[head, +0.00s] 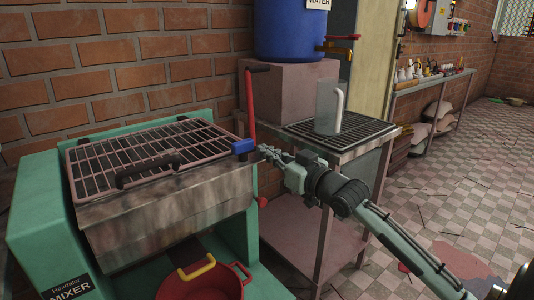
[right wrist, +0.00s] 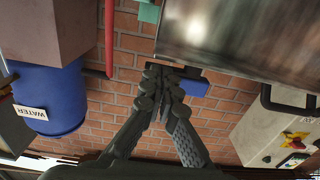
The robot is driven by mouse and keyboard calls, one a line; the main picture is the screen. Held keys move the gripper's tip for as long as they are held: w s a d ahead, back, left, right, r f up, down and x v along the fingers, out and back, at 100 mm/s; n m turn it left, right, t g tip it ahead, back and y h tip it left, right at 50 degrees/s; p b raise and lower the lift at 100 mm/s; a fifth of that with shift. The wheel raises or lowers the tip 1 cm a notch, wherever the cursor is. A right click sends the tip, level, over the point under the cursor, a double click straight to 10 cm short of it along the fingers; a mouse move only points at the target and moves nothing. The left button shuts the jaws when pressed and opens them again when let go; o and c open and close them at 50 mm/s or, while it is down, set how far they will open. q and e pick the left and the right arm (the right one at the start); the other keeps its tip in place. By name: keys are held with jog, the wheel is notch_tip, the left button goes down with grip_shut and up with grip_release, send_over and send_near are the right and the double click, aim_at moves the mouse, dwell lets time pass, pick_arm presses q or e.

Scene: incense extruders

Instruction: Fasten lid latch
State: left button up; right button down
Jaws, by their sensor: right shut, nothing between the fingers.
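The mixer (head: 30,213) is a green-framed machine with a grey metal tub (head: 165,208). Its barred lid (head: 205,140) lies down over the tub, with a dark handle (head: 148,168) at the front. A blue latch piece (head: 243,146) sits at the lid's right end; it also shows in the right wrist view (right wrist: 194,87), partly hidden by the fingers. My right gripper (head: 263,151) is shut and empty, its fingertips right beside the blue piece. In the right wrist view its fingers (right wrist: 165,72) meet; I cannot tell whether they touch the blue piece. My left gripper is not in view.
A red lever (head: 250,108) with a black grip stands upright just behind the latch. A blue water barrel (head: 290,30) stands behind. A red bucket (head: 205,288) is below the tub.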

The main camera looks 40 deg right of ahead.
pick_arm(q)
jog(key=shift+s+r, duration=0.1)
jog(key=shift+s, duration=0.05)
pick_arm(e)
jog(key=shift+d+y, duration=0.1)
jog(key=shift+y, duration=0.2)
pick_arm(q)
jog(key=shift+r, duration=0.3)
pick_arm(e)
jog(key=shift+w+n, duration=0.1)
jog(key=shift+n, duration=0.2)
